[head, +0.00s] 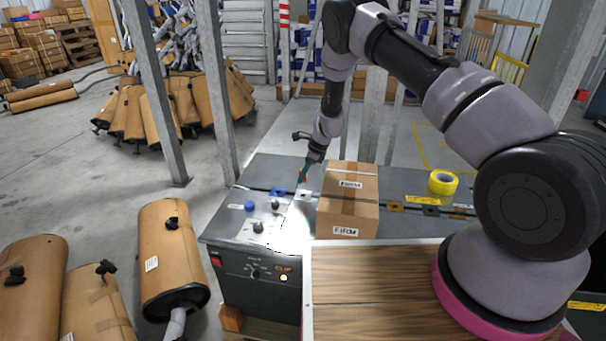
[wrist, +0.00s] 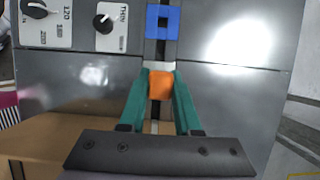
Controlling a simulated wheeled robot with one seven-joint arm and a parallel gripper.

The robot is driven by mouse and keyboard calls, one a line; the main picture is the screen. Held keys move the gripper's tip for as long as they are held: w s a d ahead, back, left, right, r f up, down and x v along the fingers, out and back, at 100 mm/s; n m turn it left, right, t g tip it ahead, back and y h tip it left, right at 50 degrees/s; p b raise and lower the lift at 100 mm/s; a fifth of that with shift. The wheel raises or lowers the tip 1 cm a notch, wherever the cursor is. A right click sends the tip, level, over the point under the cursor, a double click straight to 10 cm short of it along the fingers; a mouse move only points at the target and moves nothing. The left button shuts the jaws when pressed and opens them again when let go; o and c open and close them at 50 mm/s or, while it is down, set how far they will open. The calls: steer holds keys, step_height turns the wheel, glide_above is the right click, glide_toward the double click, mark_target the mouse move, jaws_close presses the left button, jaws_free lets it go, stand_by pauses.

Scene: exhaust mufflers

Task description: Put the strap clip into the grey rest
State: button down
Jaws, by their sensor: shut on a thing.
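My gripper (head: 303,176) is over the left part of the grey bench, left of the cardboard box. In the wrist view its green fingers (wrist: 160,82) are shut on a small orange block, which I take as the strap clip (wrist: 160,88). A pale square plate, seemingly the grey rest (head: 304,196), lies just below the fingertips. In the wrist view a pale edge of it (wrist: 160,66) shows beyond the clip, which hides its middle. I cannot tell whether the clip touches it.
A blue square rest (wrist: 162,22) lies farther along the same dark strip. A cardboard box (head: 348,200) stands right of my gripper. Beyond it are more small square rests (head: 395,207) and a yellow tape roll (head: 443,182). Knobs (head: 258,227) sit at the bench's front left.

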mark_target(299, 195)
steer(key=shift+f, duration=2.75)
steer(key=shift+f, duration=0.4)
steer(key=c, duration=0.5)
jaws_free()
steer(key=v, duration=1)
steer(key=shift+s+d+r, duration=0.1)
steer(key=shift+r, duration=0.25)
